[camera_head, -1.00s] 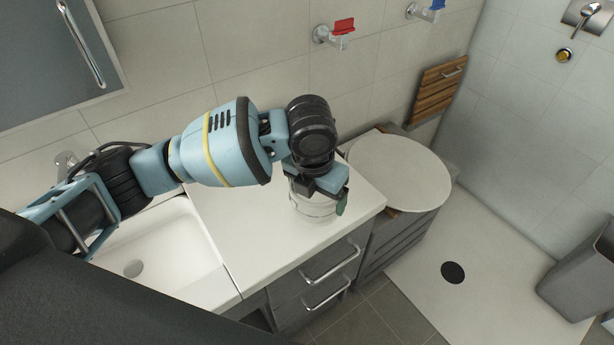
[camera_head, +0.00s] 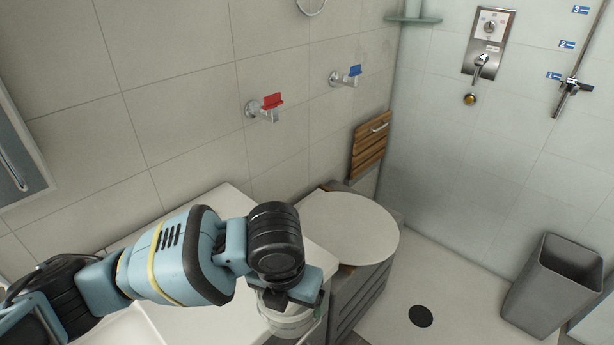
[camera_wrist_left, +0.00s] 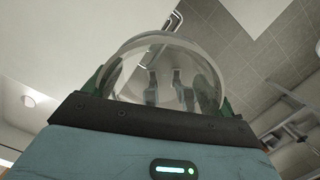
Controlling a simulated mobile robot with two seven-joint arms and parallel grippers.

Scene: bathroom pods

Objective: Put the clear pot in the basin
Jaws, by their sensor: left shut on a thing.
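The clear pot (camera_head: 287,325) is a round, see-through vessel at the bottom of the head view, partly hidden by my left gripper (camera_head: 303,296). My left gripper is shut on it, near the counter's right end. In the left wrist view the clear pot (camera_wrist_left: 165,60) bulges between the two green fingers of the gripper (camera_wrist_left: 160,92). I cannot tell whether the pot touches the counter. The white basin (camera_head: 120,328) shows only in part at the bottom left, behind my arm. My right gripper is not in view.
The white counter (camera_head: 205,325) lies between basin and pot. A round-lidded toilet (camera_head: 350,228) stands right of the counter. Red-handled (camera_head: 265,106) and blue-handled (camera_head: 346,76) taps are on the wall. A grey bin (camera_head: 553,285) stands far right on the shower floor.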

